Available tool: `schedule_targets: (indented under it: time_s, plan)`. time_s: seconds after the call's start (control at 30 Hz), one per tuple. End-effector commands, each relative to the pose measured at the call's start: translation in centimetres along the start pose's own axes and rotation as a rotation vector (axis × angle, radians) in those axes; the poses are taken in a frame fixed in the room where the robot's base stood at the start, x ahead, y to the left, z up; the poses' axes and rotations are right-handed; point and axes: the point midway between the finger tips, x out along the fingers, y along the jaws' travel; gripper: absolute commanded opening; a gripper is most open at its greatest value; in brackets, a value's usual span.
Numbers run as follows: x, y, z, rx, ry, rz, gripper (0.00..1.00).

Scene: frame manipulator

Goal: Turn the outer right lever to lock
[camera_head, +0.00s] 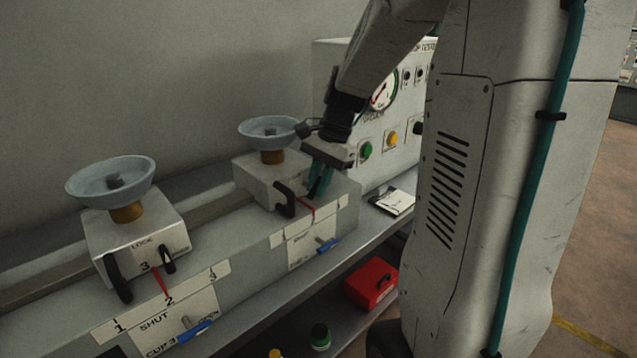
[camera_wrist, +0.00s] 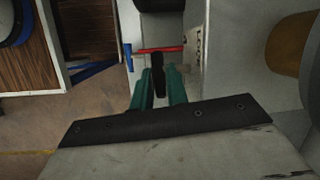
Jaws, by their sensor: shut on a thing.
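My gripper (camera_head: 320,180) is at the right side of the far block (camera_head: 262,178), which carries a blue-grey dish (camera_head: 270,132). In the wrist view its two green fingers (camera_wrist: 160,84) are shut on a black lever (camera_wrist: 158,66), the right one on that block. In the head view the fingers mostly hide this lever. The block's left black lever (camera_head: 284,198) is free and hangs down over the front. A red pointer (camera_wrist: 160,50) lies just beyond the held lever, beside a printed label.
A nearer block (camera_head: 138,236) with a dish and two black levers stands at left. Blue-handled valves (camera_head: 327,246) stick out from the front below. A gauge panel (camera_head: 375,115) stands behind my gripper. A red box (camera_head: 371,283) sits on the lower shelf.

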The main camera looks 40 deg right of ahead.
Motion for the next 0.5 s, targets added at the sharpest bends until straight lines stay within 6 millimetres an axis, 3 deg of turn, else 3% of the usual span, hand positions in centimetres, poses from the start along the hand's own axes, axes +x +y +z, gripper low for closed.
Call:
schedule_targets:
  time_s: [0.5]
  plan:
    - [-0.13, -0.28, 0.94, -0.043, 0.422, 0.074, 0.00]
